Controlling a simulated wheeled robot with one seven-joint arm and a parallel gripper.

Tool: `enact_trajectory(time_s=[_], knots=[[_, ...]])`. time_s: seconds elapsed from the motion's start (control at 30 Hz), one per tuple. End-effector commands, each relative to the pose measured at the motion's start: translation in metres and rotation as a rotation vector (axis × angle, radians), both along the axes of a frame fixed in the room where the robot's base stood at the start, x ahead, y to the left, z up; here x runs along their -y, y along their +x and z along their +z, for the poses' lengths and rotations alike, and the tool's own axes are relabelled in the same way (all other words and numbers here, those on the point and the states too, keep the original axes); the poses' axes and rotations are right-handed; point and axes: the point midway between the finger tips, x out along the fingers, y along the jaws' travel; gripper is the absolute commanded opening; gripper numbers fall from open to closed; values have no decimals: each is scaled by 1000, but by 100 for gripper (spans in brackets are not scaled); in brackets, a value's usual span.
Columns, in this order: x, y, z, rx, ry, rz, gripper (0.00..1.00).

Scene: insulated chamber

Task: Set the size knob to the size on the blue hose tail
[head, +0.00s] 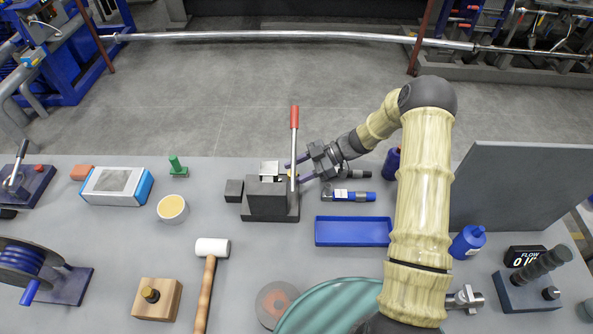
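A dark bench press (268,201) with a red-handled upright lever (294,118) stands mid-table. My gripper (292,173) reaches in from the right beside the lever. Its two fingers point left and stand apart, with nothing seen held between them; I cannot tell whether they touch the press. A size knob cannot be made out, and part of the press is hidden by the lever and fingers. A blue hose end (30,292) hangs from the reel (24,262) at lower left. A blue and dark fitting (350,195) lies right of the press. No size marking is readable.
A grey panel (520,190) and a blue bottle (467,243) are right of my arm.

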Motion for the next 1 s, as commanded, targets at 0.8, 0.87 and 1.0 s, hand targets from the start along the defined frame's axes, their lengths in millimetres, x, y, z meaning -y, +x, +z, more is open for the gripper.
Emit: enact_trajectory(time_s=[0.8,0.87,1.0], knots=[[95,23,41,1,-1,-3,48],[101,24,43,0,-1,-3,48],[108,26,46,0,-1,-1,48]])
